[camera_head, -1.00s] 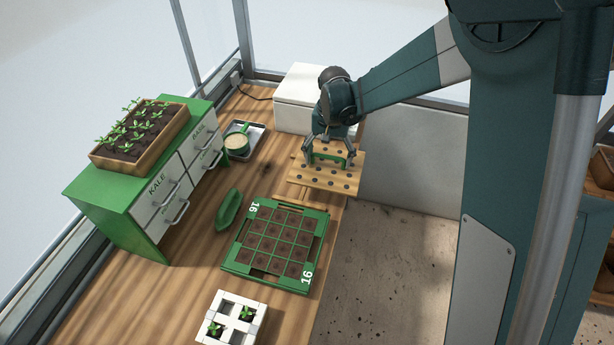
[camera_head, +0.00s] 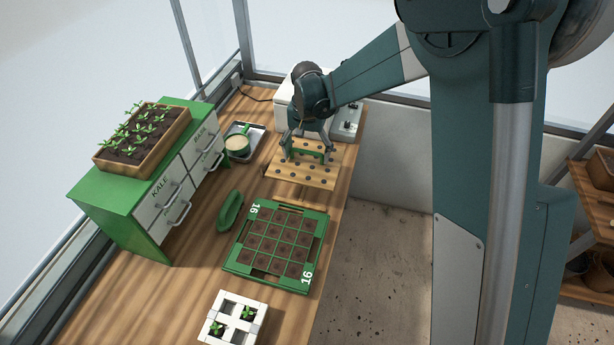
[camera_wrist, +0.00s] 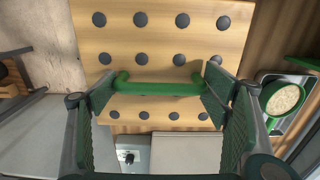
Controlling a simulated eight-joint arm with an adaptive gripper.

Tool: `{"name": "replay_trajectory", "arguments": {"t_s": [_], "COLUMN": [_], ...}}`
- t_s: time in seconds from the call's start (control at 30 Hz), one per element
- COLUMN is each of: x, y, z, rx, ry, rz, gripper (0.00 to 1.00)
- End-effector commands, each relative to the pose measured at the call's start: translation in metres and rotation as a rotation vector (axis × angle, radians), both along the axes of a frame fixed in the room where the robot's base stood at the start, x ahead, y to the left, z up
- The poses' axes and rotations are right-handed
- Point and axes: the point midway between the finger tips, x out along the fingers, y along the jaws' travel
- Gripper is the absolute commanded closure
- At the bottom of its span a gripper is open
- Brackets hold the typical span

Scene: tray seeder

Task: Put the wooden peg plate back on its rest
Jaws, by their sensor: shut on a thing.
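The wooden peg plate (camera_head: 301,173) has rows of dark round pegs and a green handle (camera_wrist: 159,89). My gripper (camera_head: 308,152) is shut on the handle, with one finger at each end of it in the wrist view. The plate is at the back of the bench, behind the green seed tray (camera_head: 231,263). It looks held above the bench top, but the gap beneath is hard to judge. The rest cannot be made out; the plate and my arm may hide it.
A white box (camera_head: 285,95) with a grey knobbed unit (camera_head: 346,122) stands behind the plate. A pot (camera_head: 237,147) on a small tray is to the left. A green scoop (camera_head: 230,211), a drawer cabinet (camera_head: 104,196) and a white seedling holder (camera_head: 212,341) stand on the bench.

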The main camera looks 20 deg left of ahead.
Motion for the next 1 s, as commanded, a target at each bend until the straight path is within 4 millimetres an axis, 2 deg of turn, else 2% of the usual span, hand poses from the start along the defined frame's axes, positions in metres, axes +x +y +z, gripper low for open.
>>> {"name": "replay_trajectory", "arguments": {"t_s": [0.4,0.87,1.0], "x": [0.0,0.0,0.0], "y": [0.0,0.0,0.0], "z": [-0.05,-0.056,-0.063], "rx": [0.0,0.0,0.0], "ry": [0.0,0.0,0.0], "rz": [0.0,0.0,0.0], "gripper": [0.45,0.45,0.45]}}
